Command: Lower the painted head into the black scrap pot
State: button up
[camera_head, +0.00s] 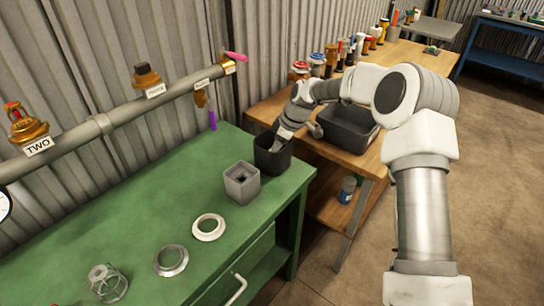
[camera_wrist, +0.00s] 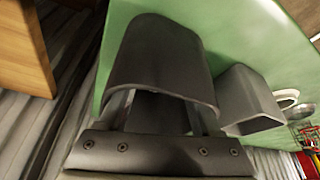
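The black scrap pot (camera_head: 272,158) stands on the green bench near its far right corner. It also shows in the wrist view (camera_wrist: 158,58), its open mouth toward the camera. My gripper (camera_head: 279,139) points down into the pot's mouth. In the wrist view my gripper (camera_wrist: 160,115) has its fingers reaching in past the rim; the tips are hidden in the dark. No painted head can be made out at the fingers. Whether they hold anything is hidden.
A grey square pot (camera_head: 241,184) stands close beside the black pot. A white ring (camera_head: 208,228), a metal ring (camera_head: 171,261) and a wire cage (camera_head: 108,283) lie nearer on the bench. A pipe (camera_head: 105,124) with brass heads runs along the wall. A dark bin (camera_head: 348,131) sits on the wooden bench.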

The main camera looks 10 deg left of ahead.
jog(key=p+v, duration=0.2)
jog(key=v, duration=1.5)
jog(key=shift+r, duration=0.25)
jog(key=s+d+r+m+t+h+p, duration=0.15)
jog(key=s+d+r+m, duration=0.25)
jog(key=s+r, duration=0.4)
jog(key=s+d+r+m+t+h+p, duration=0.1)
jog(key=s+d+r+m+h+p, duration=0.4)
jog(key=s, duration=0.6)
jog(key=s+d+m+t+y, duration=0.1)
jog(key=s+d+m, duration=0.2)
jog(key=s, duration=0.5)
jog(key=s+d+r+m+t+y, duration=0.1)
jog(key=s+d+m, duration=0.2)
jog(key=s, duration=0.6)
jog(key=shift+r+m, duration=0.3)
jog(key=shift+m, duration=0.2)
